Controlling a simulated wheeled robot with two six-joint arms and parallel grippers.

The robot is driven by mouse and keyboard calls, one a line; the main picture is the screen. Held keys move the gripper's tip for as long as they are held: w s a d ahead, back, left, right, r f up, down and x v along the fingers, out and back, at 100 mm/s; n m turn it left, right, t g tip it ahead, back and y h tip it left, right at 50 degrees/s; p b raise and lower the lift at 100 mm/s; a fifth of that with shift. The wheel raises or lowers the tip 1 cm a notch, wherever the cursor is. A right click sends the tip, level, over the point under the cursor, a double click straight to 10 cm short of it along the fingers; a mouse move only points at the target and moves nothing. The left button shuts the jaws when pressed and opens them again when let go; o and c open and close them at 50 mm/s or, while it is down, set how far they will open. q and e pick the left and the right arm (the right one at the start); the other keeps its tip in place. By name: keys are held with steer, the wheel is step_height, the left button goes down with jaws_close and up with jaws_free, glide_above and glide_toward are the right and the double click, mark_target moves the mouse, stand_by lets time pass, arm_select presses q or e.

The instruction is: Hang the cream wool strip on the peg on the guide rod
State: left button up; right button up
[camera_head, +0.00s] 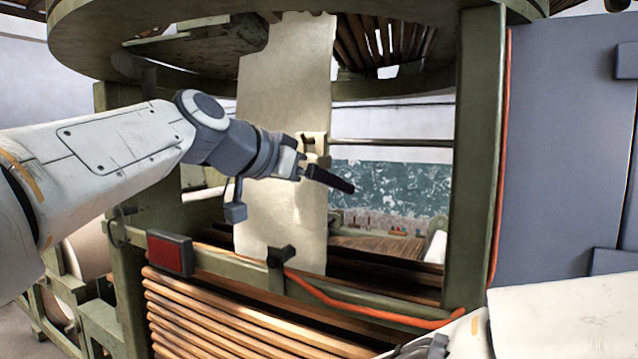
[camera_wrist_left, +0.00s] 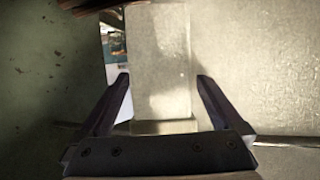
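My left gripper (camera_head: 328,178) is in front of the strip, just below that piece. In the left wrist view its fingers (camera_wrist_left: 160,95) are apart, with a pale upright block (camera_wrist_left: 160,60) between or beyond them.
A green post (camera_head: 473,150) with an orange cable stands right of the opening. Below are a green rail (camera_head: 380,297), a dark bracket (camera_head: 281,256), a red-faced box (camera_head: 170,253) and several wooden slats (camera_head: 220,310). A grey cabinet (camera_head: 565,150) stands at the right.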

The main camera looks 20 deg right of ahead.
arm_select(q)
steer(key=shift+a, duration=0.1)
arm_select(e)
steer(key=shift+f, duration=0.1)
arm_select(q)
steer(key=shift+s+a+r+b, duration=0.1)
steer(key=shift+s+a+b, duration=0.05)
steer(key=shift+a+b, duration=0.2)
steer(key=b+v, duration=0.3)
steer(key=v, duration=0.6)
steer(key=s+a+f+t+y+b, duration=0.1)
steer(key=s+a+f+y+b, duration=0.3)
steer(key=a+f, duration=0.55)
steer(key=s+a+f+n+g+y+b, duration=0.2)
steer(key=s+f+n, duration=0.1)
steer(key=f, duration=1.2)
steer(key=s+a+f+n+g+y+b, duration=0.1)
steer(key=s+f+n+g+y+b, duration=0.15)
steer(key=f, duration=1.25)
steer(key=s+a+f+g+y, duration=0.1)
steer(key=s+a+f, duration=0.2)
steer(key=s+f, duration=0.3)
steer(key=s+a+f+y, duration=0.2)
steer(key=s+a+f, duration=0.1)
steer(key=s+f, duration=0.4)
steer(key=shift+a+f+n+g, duration=0.35)
steer(key=shift+f, duration=0.5)
arm_select(e)
step_height(320, 180, down, 12)
